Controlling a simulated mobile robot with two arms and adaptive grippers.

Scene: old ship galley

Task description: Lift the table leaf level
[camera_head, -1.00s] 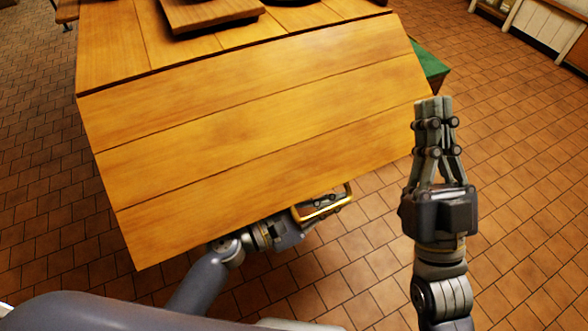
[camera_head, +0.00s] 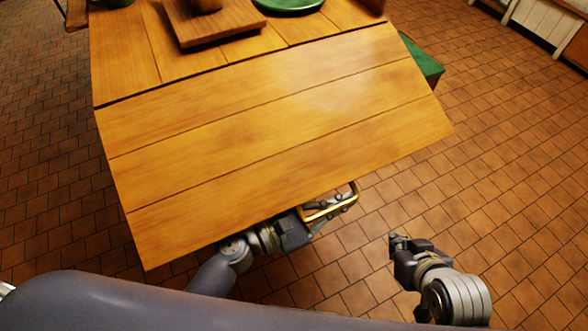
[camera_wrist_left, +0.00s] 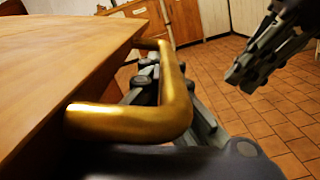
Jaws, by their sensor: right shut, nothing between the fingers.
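The plank table leaf (camera_head: 270,135) fills the middle of the head view, joined along a dark seam to the tabletop (camera_head: 125,50). Its side edges bend away from the tabletop's, so it looks tilted; how far from level I cannot tell. A brass handle (camera_head: 330,207) juts from its near edge; it is large in the left wrist view (camera_wrist_left: 180,95). My left gripper (camera_head: 338,205) is at this handle, with finger parts on both sides of the bar, shut on it. My right gripper (camera_head: 396,238) is shut and empty, apart from the leaf, over the floor; it also shows in the wrist view (camera_wrist_left: 240,78).
A wooden board (camera_head: 208,22) and a green plate (camera_head: 290,5) are on the tabletop. A green-topped seat (camera_head: 424,62) stands beside the table's right side. Pale cabinets (camera_head: 540,25) are at the far right. The tiled floor right of the leaf is clear.

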